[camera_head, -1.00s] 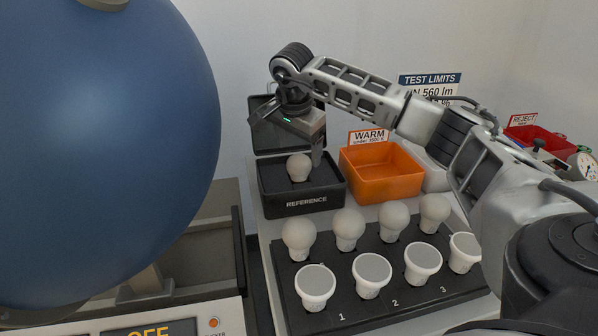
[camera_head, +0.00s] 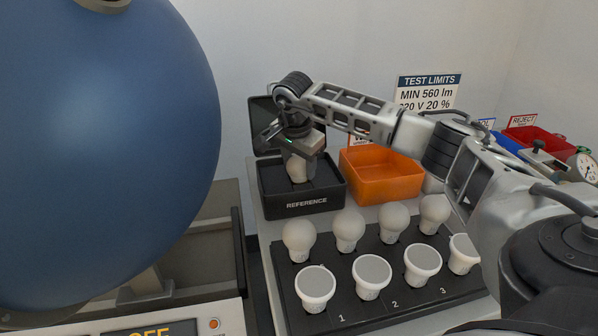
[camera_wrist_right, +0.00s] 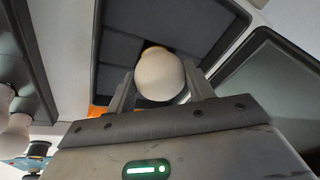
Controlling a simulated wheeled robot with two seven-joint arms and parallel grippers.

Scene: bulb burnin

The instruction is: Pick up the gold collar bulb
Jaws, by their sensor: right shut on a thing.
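A white round bulb (camera_head: 298,171) stands in the open black REFERENCE case (camera_head: 306,207). My right gripper (camera_head: 299,165) reaches down into the case from above and is shut on this bulb. In the right wrist view the bulb (camera_wrist_right: 160,74) sits between the two fingers of the right gripper (camera_wrist_right: 159,88). A thin strip of gold or yellow shows at the bulb's far edge there; most of its collar is hidden. The bulb appears to be still in the case. My left gripper is not in view.
An orange bin (camera_head: 381,180) stands right of the case. In front, a black rack (camera_head: 358,258) holds several white round bulbs and several flat-topped ones. A large blue sphere (camera_head: 105,150) fills the left. A red bin (camera_head: 535,138) is at the far right.

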